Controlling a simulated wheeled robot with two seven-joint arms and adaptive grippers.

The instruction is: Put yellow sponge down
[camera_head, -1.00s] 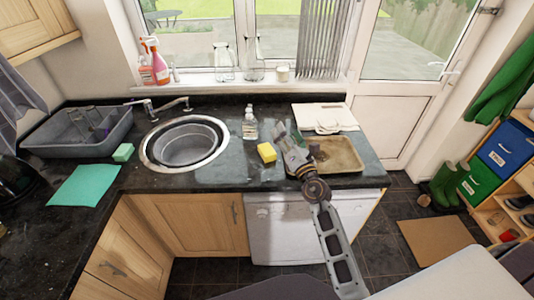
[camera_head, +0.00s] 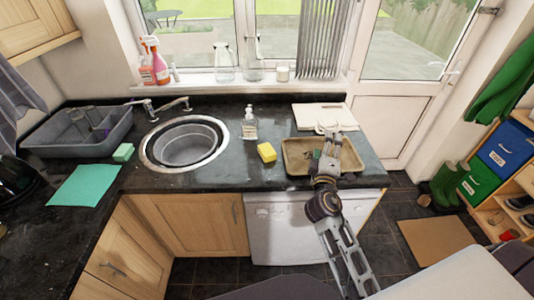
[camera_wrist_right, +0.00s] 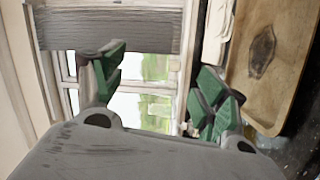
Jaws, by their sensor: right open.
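The yellow sponge (camera_head: 266,152) rests on the dark counter, between the soap bottle (camera_head: 249,125) and the brown tray (camera_head: 295,160). Nothing touches it. My right gripper (camera_head: 331,134) is over the tray, to the right of the sponge and apart from it. In the right wrist view its two green-padded fingers (camera_wrist_right: 160,85) stand wide apart with nothing between them. The tray also shows in the wrist view (camera_wrist_right: 290,45), but the sponge does not. My left gripper is not in view.
A round sink (camera_head: 150,160), a green sponge (camera_head: 123,152), a teal mat (camera_head: 83,185) and a grey dish rack (camera_head: 75,150) are to the left. A pale board (camera_head: 312,112) lies behind the tray. The counter between sink and yellow sponge is clear.

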